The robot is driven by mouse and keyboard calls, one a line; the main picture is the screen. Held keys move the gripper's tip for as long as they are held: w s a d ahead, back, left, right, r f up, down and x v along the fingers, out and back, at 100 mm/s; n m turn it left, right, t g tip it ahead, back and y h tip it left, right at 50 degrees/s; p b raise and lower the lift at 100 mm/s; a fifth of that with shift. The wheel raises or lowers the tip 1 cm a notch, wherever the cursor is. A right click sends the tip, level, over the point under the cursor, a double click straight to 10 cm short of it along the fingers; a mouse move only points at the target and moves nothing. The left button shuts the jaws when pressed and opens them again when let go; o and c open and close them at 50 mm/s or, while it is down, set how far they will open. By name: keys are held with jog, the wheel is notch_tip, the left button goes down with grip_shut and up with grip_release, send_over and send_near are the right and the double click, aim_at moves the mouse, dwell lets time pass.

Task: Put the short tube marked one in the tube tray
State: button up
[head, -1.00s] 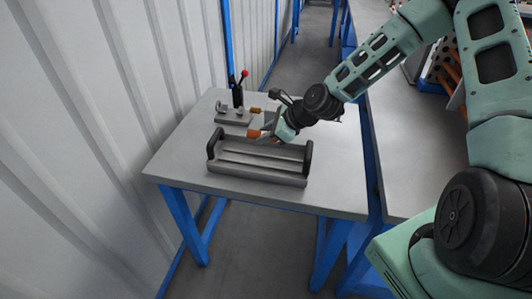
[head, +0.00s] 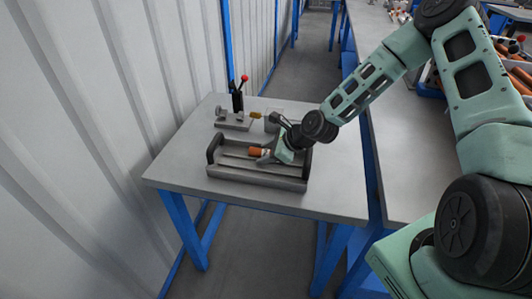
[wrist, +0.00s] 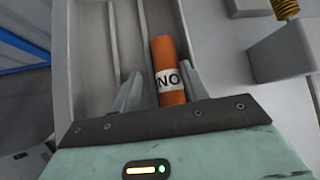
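The short tube is orange with a white band; in the wrist view the tube (wrist: 168,52) shows the letters "NO", and the rest of its marking is out of sight. In the head view the tube (head: 256,152) lies lengthwise over the grey tube tray (head: 255,178), which has long channels and a dark handle at each end. In the wrist view the tube lies along a channel of the tray (wrist: 88,60). My gripper (wrist: 160,85) is over the tray with its fingers spread on either side of the tube. A gap shows between the left finger and the tube.
Behind the tray stands a small grey fixture (head: 234,123) with a black lever post (head: 238,98) and a red-tipped handle. The grey table (head: 335,190) is clear at the right.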

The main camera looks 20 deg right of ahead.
jog(key=shift+s+a+f, duration=0.1)
jog(key=shift+s, duration=0.05)
jog(key=v, duration=1.1)
jog(key=s+a+r+n+g+h, duration=0.35)
jog(key=s+a+n+g, duration=0.25)
jog(key=s+a+n, duration=0.8)
jog(key=s+a+r+n+h, duration=0.2)
jog(key=s+r+n, duration=0.8)
jog(key=s+n, duration=0.4)
jog(key=n, duration=0.4)
jog(key=shift+r+g, duration=0.4)
